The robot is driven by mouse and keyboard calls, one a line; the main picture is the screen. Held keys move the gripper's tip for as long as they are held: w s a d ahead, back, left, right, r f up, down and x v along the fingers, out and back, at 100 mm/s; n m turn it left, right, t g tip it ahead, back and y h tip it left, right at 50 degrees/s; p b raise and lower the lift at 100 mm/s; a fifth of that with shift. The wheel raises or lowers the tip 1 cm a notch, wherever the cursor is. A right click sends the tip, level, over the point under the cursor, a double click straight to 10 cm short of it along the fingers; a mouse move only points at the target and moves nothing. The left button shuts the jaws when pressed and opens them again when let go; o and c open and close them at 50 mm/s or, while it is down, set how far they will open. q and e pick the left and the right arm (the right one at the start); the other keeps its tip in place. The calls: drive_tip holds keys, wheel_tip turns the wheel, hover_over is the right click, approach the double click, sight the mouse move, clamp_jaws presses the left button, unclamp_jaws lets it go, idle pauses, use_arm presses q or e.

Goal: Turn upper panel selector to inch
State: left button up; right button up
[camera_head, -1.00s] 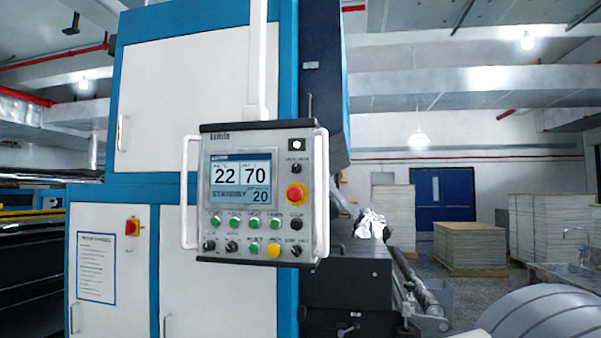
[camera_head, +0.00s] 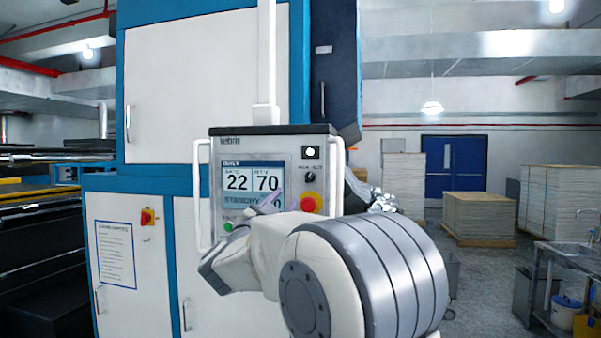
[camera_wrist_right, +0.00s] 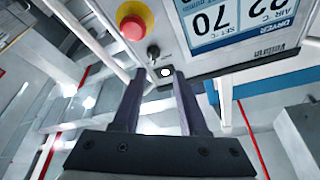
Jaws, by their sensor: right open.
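The control panel (camera_head: 212,180) hangs in front of the machine. Its upper selector (camera_head: 309,176) is a small dark knob between the white round button above and the red emergency stop below. In the right wrist view, which is turned over, the selector (camera_wrist_right: 153,53) shows beyond my fingertips, beside the red stop. My right gripper (camera_wrist_right: 157,76) is open and empty, its two dark fingers pointing at the panel around the white button in that picture. In the head view my right arm covers the panel's lower part; the selector's exact angle is too small to read. My left gripper is out of view.
The red emergency stop (camera_head: 311,202) with its yellow collar sits just below the selector. A white handle (camera_head: 198,195) runs down the panel's left side. The lower row of buttons is mostly hidden by my arm.

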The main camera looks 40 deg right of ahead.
sight(308, 178)
drive_tip(key=shift+m+g+h, duration=0.3)
drive_tip(key=shift+m+g, duration=0.1)
drive_tip(key=shift+g, duration=0.1)
drive_tip(key=p+x, duration=0.2)
drive_tip(key=x, duration=0.1)
drive_tip(key=p+x, duration=0.1)
drive_tip(key=x, duration=0.2)
drive_tip(key=s+p+x, duration=0.1)
drive_tip(key=p+x, duration=0.1)
drive_tip(key=x, duration=0.2)
drive_tip(key=shift+d+r+p, duration=0.2)
drive_tip(key=shift+r+p, duration=0.15)
drive_tip(key=shift+w+d, duration=0.15)
drive_tip(key=shift+d, duration=0.3)
clamp_jaws()
